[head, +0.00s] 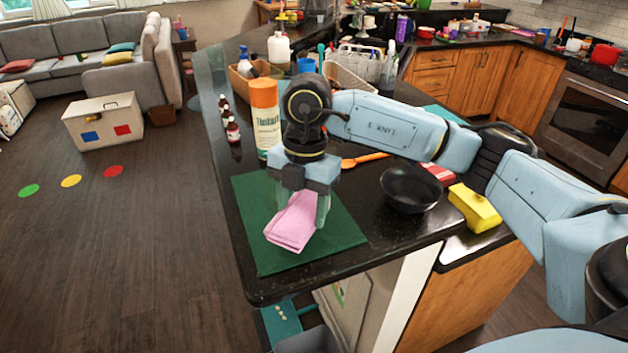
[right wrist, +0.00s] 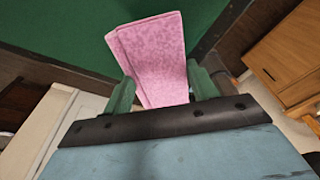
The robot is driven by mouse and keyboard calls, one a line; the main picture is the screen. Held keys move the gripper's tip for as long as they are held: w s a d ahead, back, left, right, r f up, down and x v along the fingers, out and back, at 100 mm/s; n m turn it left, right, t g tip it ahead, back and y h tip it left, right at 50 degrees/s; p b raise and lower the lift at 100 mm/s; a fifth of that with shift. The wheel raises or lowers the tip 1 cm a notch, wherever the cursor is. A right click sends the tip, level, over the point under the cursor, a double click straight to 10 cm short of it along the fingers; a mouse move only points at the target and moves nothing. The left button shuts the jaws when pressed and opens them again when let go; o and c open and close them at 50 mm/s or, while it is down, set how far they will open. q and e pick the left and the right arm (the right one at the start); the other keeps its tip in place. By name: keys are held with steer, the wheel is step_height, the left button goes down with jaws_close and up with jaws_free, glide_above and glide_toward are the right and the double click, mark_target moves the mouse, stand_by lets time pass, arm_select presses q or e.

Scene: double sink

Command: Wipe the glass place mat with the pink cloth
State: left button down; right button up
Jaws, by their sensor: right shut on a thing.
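The glass place mat (head: 262,247) is a dark green square lying at the near left corner of the black counter. It also fills the top of the right wrist view (right wrist: 50,35). The folded pink cloth (head: 292,222) is held over the middle of the mat. My right gripper (head: 302,205) points down and is shut on the cloth. In the right wrist view the cloth (right wrist: 152,55) sticks out between the two green fingers. I cannot tell whether the cloth touches the mat. My left gripper is not in view.
A white and orange canister (head: 265,125) and small bottles (head: 232,130) stand behind the mat. A black bowl (head: 410,190), a yellow item (head: 474,208) and an orange spoon (head: 364,159) lie to the right. The counter edge (head: 310,280) runs close to the mat's near side.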

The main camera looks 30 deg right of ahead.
steer(key=shift+r+p, duration=0.95)
steer(key=shift+r, duration=0.65)
steer(key=shift+f, duration=0.1)
